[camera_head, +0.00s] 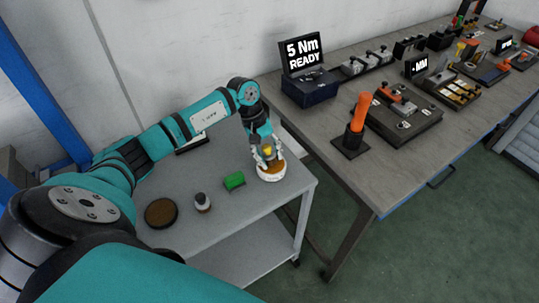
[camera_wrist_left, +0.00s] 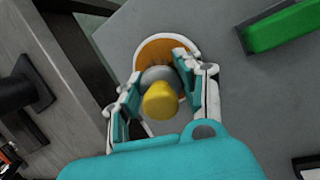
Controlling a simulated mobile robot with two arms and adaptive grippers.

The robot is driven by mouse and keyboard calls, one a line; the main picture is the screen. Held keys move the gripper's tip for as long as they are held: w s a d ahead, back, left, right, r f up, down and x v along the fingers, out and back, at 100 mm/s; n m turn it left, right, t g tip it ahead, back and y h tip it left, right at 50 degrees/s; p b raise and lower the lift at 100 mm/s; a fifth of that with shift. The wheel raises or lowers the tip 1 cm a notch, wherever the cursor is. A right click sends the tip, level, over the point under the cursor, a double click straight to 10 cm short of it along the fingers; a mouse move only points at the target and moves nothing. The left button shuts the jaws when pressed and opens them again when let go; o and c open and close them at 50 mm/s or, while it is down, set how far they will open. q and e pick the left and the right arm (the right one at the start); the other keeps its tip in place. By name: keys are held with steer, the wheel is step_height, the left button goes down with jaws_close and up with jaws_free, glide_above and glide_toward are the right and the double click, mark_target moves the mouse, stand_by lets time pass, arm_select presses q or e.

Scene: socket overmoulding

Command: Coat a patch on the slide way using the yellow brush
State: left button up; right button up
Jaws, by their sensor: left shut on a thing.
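My left gripper (camera_head: 268,158) is shut on the yellow brush (camera_head: 267,149) at the right end of the grey cart. In the left wrist view the brush's yellow knob (camera_wrist_left: 160,101) and grey collar sit between the two fingers (camera_wrist_left: 158,78). The bristles point down into a round white dish (camera_head: 271,178) with an orange-brown filling, which also shows in the left wrist view (camera_wrist_left: 152,40). I cannot tell whether the bristles touch the filling. I cannot make out which thing is the slide way. My right gripper is out of view.
On the cart (camera_head: 245,207) are a green block (camera_head: 234,181), a small dark-capped bottle (camera_head: 202,203) and a round brown-topped dark disc (camera_head: 161,213). The long bench (camera_head: 336,130) at right holds a torque display (camera_head: 303,56), an orange-handled tool (camera_head: 358,112) and several fixtures.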

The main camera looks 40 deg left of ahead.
mark_target(269, 147)
arm_select(q)
steer(key=shift+s+f+b, duration=0.1)
steer(key=shift+f+b, duration=0.1)
steer(key=shift+b, duration=0.15)
stand_by(1.0)
steer(key=shift+s+d+f+b, duration=0.1)
steer(key=shift+s+f+b, duration=0.05)
steer(key=shift+b, duration=0.3)
stand_by(1.5)
steer(key=shift+w+r+p, duration=0.2)
steer(key=shift+r+p, duration=0.3)
steer(key=shift+r, duration=0.65)
steer(key=shift+r+p, duration=0.85)
steer(key=shift+r, duration=1.7)
